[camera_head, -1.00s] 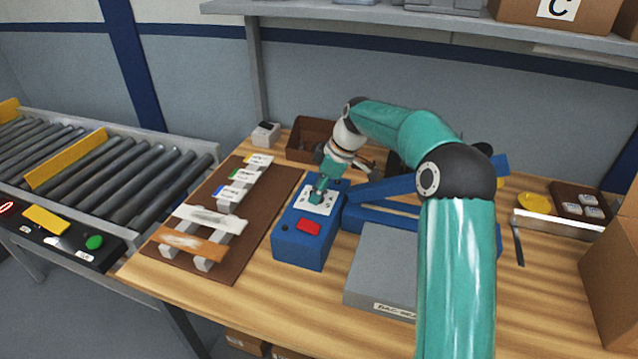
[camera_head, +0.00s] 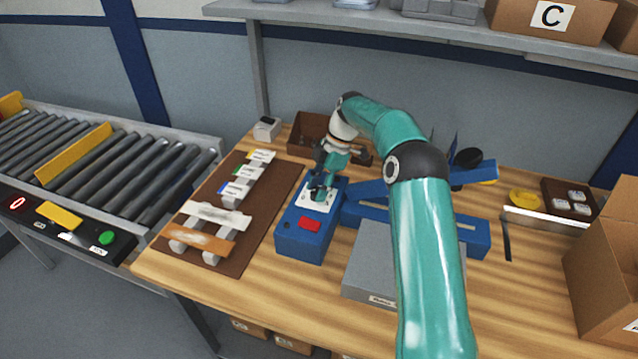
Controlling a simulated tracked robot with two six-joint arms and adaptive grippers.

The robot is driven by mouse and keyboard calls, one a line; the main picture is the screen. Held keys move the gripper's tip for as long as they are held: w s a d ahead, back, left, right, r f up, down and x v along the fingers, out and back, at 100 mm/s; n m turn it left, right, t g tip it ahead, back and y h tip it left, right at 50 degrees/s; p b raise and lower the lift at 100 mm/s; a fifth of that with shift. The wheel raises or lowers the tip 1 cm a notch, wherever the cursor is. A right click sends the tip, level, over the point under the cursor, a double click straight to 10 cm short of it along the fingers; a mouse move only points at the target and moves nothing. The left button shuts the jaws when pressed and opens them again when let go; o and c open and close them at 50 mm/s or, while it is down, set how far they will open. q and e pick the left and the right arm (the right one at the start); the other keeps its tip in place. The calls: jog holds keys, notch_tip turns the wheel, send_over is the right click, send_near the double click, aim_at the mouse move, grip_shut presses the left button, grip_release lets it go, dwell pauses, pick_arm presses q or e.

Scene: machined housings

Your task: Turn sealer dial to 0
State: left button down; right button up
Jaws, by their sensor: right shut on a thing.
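The blue sealer (camera_head: 300,243) stands on the wooden bench, with a white dial plate (camera_head: 309,203) on top and a red button (camera_head: 309,224) in front of the plate. Its blue arms reach to the right. My right gripper (camera_head: 317,194) points down over the dial plate and is shut on the dial. The dial is mostly hidden by the fingers, so I cannot read its setting. My left gripper is not in view.
A brown board (camera_head: 258,222) with a rack of tagged strips lies left of the sealer. A grey box (camera_head: 372,262) sits at its right, under my arm. A brown bin (camera_head: 312,128) is behind. A roller conveyor (camera_head: 130,165) runs at left.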

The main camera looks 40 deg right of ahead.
jog(key=shift+w+d+r, duration=0.1)
jog(key=shift+r, duration=0.05)
jog(key=o, duration=1.1)
jog(key=shift+o, duration=0.2)
jog(key=v, duration=0.7)
